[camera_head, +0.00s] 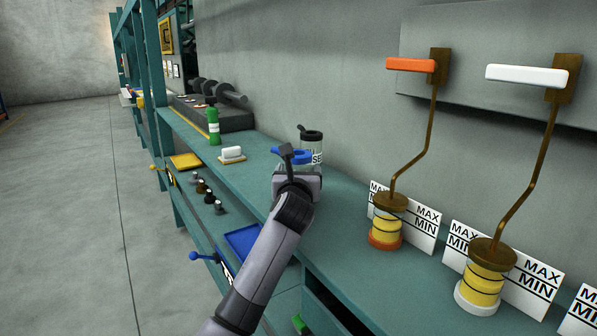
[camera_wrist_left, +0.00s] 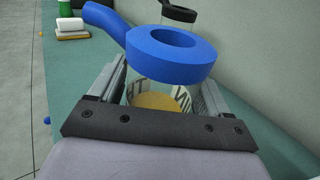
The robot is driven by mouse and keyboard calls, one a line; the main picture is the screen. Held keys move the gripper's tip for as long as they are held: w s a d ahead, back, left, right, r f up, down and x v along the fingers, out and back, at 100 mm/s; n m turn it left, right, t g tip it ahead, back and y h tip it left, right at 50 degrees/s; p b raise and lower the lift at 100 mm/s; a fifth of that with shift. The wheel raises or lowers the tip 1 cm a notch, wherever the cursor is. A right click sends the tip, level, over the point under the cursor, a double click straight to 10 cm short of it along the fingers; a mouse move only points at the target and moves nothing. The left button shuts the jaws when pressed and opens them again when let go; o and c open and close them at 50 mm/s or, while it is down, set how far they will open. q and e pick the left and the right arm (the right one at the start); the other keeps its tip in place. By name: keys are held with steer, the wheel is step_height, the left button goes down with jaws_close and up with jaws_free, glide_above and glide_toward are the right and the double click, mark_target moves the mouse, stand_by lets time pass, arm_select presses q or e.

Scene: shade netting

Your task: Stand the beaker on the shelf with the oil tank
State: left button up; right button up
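A beaker with a blue rim and side handle (camera_head: 291,155) is at my left gripper (camera_head: 297,178) over the green bench. In the left wrist view, the beaker's blue rim (camera_wrist_left: 171,55) covers the fingertips; its clear, lettered body with a yellow disc inside lies between my left gripper's fingers (camera_wrist_left: 160,88). Whether both fingers press on it is hidden, as is the beaker's base. Brass columns with yellow-filled glass and MAX/MIN cards stand to the right, one with an orange handle (camera_head: 410,65), one with a white handle (camera_head: 526,75). I cannot tell which thing is the oil tank.
A black-topped clear jar (camera_head: 312,150) stands just behind the beaker. A green bottle (camera_head: 213,126) and white block (camera_head: 232,154) are further left on the bench. A blue tray (camera_head: 243,243) and small dark-capped bottles (camera_head: 208,197) lie lower. Floor at left is clear.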

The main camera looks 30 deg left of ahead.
arm_select(q)
steer(key=shift+o, duration=0.5)
steer(key=shift+r, duration=0.2)
steer(key=v, duration=1.2)
steer(key=shift+p, duration=0.35)
steer(key=shift+d+f, duration=0.1)
